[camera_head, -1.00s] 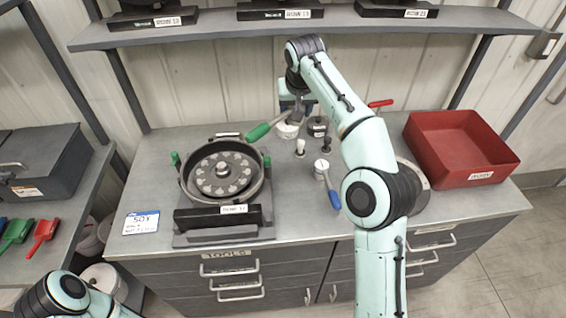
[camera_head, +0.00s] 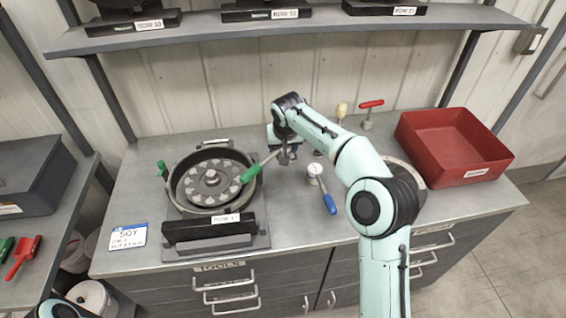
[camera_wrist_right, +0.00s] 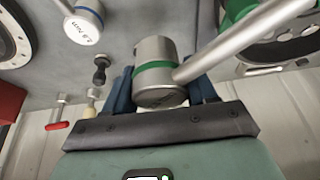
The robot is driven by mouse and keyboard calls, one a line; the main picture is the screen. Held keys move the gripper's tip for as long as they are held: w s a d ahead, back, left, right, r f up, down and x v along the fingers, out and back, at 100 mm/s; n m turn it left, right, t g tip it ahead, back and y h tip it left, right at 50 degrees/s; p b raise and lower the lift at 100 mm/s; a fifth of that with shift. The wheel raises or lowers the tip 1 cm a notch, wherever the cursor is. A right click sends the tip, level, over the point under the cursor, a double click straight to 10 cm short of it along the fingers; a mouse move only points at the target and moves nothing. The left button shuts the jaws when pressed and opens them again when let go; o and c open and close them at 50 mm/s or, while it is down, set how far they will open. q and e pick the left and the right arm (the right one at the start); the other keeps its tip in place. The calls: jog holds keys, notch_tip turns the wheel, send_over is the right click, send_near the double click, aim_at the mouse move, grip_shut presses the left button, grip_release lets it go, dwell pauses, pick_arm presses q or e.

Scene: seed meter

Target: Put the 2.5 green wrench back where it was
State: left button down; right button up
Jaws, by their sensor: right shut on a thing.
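The green wrench has a green handle (camera_head: 250,174) and a silver head with a green band, which shows in the right wrist view (camera_wrist_right: 155,75). My right gripper (camera_head: 287,156) is shut on this head, with a blue finger on each side of it. The handle points to the lower left, beside the right rim of the seed meter (camera_head: 212,180). I cannot tell how high the wrench is above the bench. A blue-handled wrench (camera_head: 328,200) with a white dial lies to the right; its dial also shows in the wrist view (camera_wrist_right: 83,27). My left gripper is out of view.
A red bin (camera_head: 455,145) stands at the right of the bench. A red-handled tool (camera_head: 370,106) and a wooden-handled tool (camera_head: 342,110) stand at the back. A SOY card (camera_head: 128,236) lies at the front left. A shelf (camera_head: 230,32) runs above the bench.

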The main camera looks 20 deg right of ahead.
jog(key=shift+w+f, duration=0.1)
jog(key=shift+f, duration=0.2)
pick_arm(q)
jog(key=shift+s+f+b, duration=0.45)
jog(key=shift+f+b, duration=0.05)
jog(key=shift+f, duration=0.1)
pick_arm(e)
notch_tip(320, 180, down, 5)
jog(key=shift+r, duration=0.1)
jog(key=shift+w, duration=0.1)
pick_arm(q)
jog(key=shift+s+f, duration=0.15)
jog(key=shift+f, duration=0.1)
pick_arm(e)
jog(key=shift+f, duration=0.7)
jog(key=o, duration=1.5)
